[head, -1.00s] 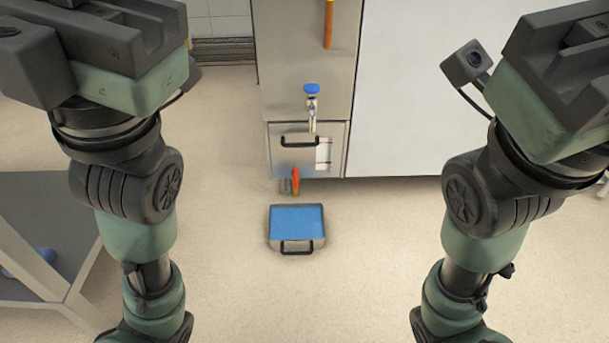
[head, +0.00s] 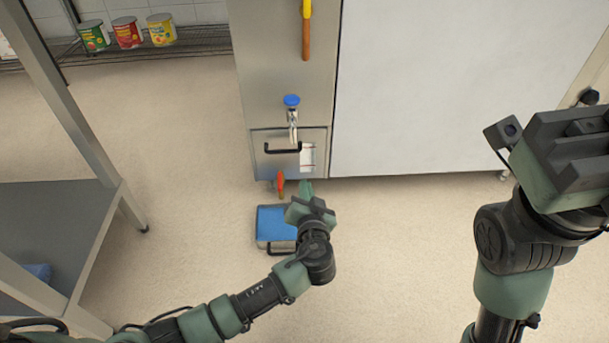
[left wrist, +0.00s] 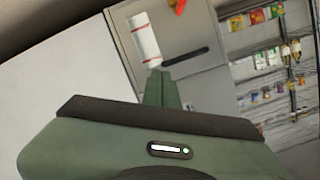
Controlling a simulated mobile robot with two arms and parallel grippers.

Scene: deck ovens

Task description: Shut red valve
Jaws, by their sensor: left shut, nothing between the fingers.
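The red valve (head: 281,181) is a small red-orange handle hanging at the bottom of the steel oven panel, below a black handle. A bit of it shows at the top edge of the left wrist view (left wrist: 178,5), which sees the panel upside down. My left gripper (head: 306,188) is shut and empty, just right of the valve and apart from it in the head view. Its green fingers (left wrist: 160,90) are together in the left wrist view. My right gripper (head: 572,150) is raised at the right; its finger gap cannot be made out.
A blue-topped box (head: 272,224) lies on the floor below the valve, partly behind my left gripper. A blue valve (head: 291,101) and a yellow-orange handle (head: 306,30) are higher on the panel. A grey table (head: 60,215) stands left. Cans (head: 127,33) sit on a back shelf.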

